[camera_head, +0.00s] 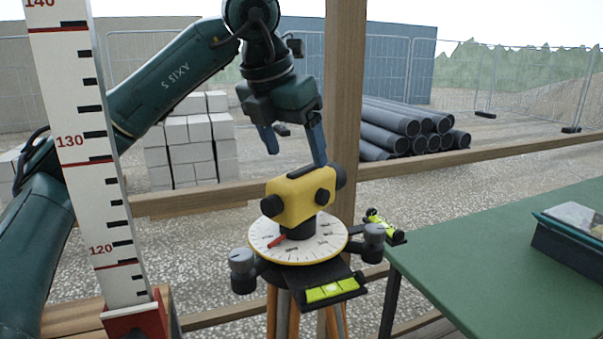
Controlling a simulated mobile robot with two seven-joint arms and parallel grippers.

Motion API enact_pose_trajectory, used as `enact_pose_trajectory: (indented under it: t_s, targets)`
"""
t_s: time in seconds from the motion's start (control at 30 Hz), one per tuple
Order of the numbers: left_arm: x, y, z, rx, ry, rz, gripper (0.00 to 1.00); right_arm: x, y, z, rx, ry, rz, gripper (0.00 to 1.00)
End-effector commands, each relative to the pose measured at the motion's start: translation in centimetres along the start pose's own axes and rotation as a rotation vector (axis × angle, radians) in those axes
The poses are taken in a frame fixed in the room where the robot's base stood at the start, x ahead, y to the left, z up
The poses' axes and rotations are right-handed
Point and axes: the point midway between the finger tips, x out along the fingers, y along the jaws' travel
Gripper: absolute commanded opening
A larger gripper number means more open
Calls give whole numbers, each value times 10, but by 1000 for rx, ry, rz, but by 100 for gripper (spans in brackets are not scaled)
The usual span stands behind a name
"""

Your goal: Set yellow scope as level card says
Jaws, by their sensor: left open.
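The yellow scope (298,197) sits on a round white dial (323,245) with tick marks and a red pointer (276,241). Grey knobs (243,262) stand at the dial's left and right sides. One bubble vial (331,291) lies on a black plate in front, and another vial (377,220) is behind at the right. Their bubbles are too small to read surely. Wooden tripod legs show below. My left gripper (295,158) is open just above the scope, its right finger close to the scope's top; contact cannot be told. No level card is recognisable. My right gripper is not in view.
A tall white measuring staff (88,150) stands at the left in a red foot. A green table (490,255) at the right bears a dark tray (585,238). A wooden post (344,100) and rail are behind the scope.

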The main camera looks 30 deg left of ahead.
Motion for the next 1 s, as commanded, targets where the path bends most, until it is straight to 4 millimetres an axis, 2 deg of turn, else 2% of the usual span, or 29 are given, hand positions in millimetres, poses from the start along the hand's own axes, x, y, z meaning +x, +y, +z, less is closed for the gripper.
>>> enact_pose_trajectory:
  t_s: [0.1,0.33,0.87,1.0]
  targets:
    - [-23,-1,0,1,-2,-1,76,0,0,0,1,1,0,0]
    - [-44,0,0,0,0,-1,76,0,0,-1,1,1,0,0]
    - [-45,0,0,0,1,-1,76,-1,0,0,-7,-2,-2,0]
    - [-32,-9,3,4,-12,-67,76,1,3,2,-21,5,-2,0]
